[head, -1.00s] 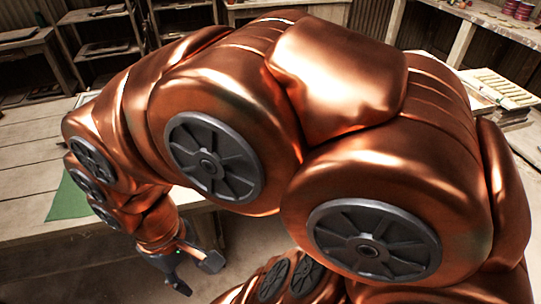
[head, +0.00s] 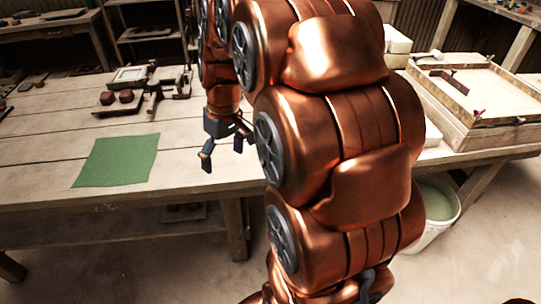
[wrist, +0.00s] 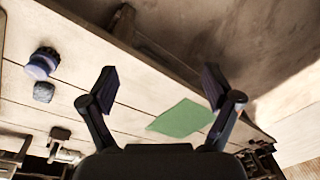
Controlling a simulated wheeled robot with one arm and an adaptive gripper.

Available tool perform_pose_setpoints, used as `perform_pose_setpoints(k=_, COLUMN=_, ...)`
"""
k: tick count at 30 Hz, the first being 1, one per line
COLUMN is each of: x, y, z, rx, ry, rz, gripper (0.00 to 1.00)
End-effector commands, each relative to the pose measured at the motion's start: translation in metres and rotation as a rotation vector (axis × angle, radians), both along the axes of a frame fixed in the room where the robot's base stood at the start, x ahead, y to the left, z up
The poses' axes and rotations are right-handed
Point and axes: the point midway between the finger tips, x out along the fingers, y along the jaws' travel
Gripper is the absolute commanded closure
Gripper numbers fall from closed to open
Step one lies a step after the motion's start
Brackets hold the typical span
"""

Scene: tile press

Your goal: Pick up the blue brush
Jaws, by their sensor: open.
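In the wrist view, a small blue round-bodied thing (wrist: 42,63) stands on the table at the upper left. It may be the blue brush, but it is too small to be sure. A dark blue-grey lump (wrist: 43,92) sits close beside it. Both are outside my gripper's fingers, to the left, and my arm hides that part of the table in the head view. My gripper (head: 222,156) is open and empty above the table, and its spread fingers also show in the wrist view (wrist: 159,80).
A green mat (head: 117,161) lies flat left of my gripper. Two reddish lumps (head: 117,97) and dark tools (head: 158,92) are farther back. The table's front edge (head: 110,205) is near. At right stand a wooden frame (head: 470,95) and a white bucket (head: 436,205).

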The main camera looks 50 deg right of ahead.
Motion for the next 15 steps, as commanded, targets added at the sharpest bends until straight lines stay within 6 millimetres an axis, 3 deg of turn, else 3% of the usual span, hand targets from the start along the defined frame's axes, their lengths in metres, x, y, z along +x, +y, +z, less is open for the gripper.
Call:
perform_pose_setpoints(k=1, x=0.013, y=-0.021, z=-0.017, rx=0.003, ry=-0.017, rz=-0.006, gripper=0.11)
perform_pose_setpoints(k=6, x=0.05, y=-0.089, z=-0.045, rx=-0.006, ry=-0.086, rz=0.01, gripper=0.11)
perform_pose_setpoints(k=15, x=0.078, y=-0.21, z=-0.092, rx=-0.051, ry=-0.186, rz=0.033, gripper=0.11)
